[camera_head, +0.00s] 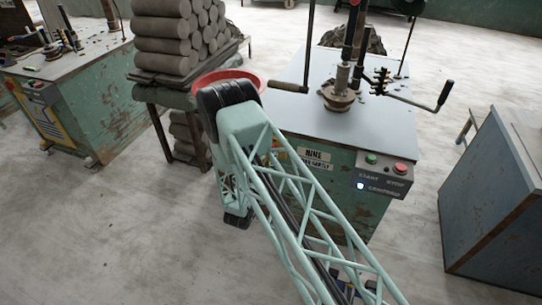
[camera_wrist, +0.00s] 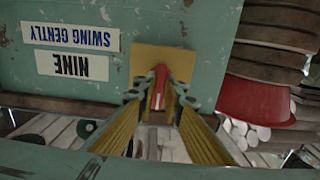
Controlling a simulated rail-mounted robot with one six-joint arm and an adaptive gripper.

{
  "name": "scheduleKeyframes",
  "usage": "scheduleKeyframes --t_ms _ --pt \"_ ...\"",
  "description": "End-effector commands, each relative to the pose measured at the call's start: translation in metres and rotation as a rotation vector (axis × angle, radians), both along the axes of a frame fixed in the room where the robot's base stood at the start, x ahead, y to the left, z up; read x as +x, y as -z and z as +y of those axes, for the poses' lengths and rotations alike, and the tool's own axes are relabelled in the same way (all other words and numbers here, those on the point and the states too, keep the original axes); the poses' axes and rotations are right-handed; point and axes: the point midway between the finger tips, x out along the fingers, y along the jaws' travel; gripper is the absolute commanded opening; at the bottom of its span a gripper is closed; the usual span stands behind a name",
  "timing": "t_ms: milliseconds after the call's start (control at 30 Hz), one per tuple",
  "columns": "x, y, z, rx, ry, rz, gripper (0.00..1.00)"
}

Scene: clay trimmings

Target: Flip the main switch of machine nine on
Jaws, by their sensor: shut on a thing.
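Machine nine (camera_head: 390,125) is a green cabinet with a grey top; its NINE label (camera_head: 313,154) faces forward in the head view. In the wrist view the NINE label (camera_wrist: 76,66) appears upside down, beside a yellow plate (camera_wrist: 150,54) on the green panel. The main switch's red lever (camera_wrist: 160,82) stands out from this plate. My gripper (camera_wrist: 159,98) is shut around the red lever, one finger on each side. In the head view my arm hides the gripper and most of the switch. I cannot tell from the frames whether the switch is on or off.
A control box with a green button (camera_head: 371,159) and a red button (camera_head: 400,168) sits right of the label. A red bowl (camera_head: 258,80) and stacked clay rolls (camera_head: 160,29) stand left. A blue-grey cabinet (camera_head: 490,190) stands right. Floor in front is clear.

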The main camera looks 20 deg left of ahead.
Motion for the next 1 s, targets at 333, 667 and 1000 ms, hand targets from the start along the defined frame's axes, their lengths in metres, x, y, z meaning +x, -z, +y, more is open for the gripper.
scheduleKeyframes --t_ms 333,667,1000 --pt "0.0 0.0 0.0 0.0 0.0 0.0 0.23" --pt "-0.002 0.0 0.0 -0.001 0.0 0.0 0.23" --pt "-0.029 0.0 0.001 -0.002 -0.001 0.0 0.23"
